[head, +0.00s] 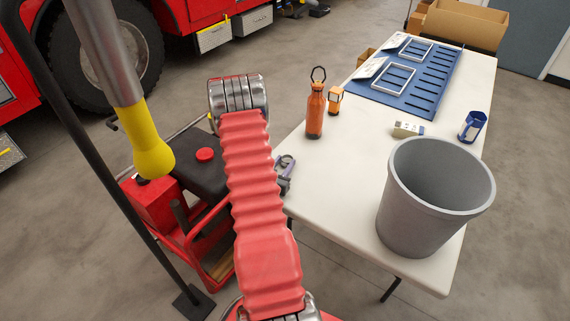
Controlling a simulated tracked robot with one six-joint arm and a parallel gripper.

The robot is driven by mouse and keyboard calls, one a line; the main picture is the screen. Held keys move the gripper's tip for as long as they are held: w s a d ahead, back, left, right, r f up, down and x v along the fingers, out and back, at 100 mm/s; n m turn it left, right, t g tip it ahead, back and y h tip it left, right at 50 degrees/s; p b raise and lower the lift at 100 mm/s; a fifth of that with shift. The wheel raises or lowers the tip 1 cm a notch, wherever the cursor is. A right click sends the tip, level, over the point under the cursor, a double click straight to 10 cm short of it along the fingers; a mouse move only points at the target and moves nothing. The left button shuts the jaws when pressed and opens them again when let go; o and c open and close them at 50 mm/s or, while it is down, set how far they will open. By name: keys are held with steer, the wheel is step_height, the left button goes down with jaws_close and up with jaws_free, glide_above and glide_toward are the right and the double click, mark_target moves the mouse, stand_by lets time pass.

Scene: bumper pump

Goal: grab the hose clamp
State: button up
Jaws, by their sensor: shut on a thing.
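A small purple-grey ringed piece, which looks like the hose clamp (286,163), shows at the left edge of the white table (345,168). Its left side is hidden behind my red ribbed arm. A dark grey part just below it looks like my gripper (284,184), mostly hidden behind the same arm. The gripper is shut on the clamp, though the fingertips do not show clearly.
A grey bin (415,215) stands on the table's near right. An orange bottle (315,112), a small orange lantern (335,100), a white-blue box (408,129) and a blue cup (472,127) stand farther back. A red cart (205,240) and a black pole (105,175) are left.

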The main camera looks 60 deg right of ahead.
mark_target(285, 164)
step_height(285, 164, up, 10)
steer(key=shift+f, duration=0.15)
stand_by(0.5)
steer(key=shift+s, duration=0.15)
stand_by(0.4)
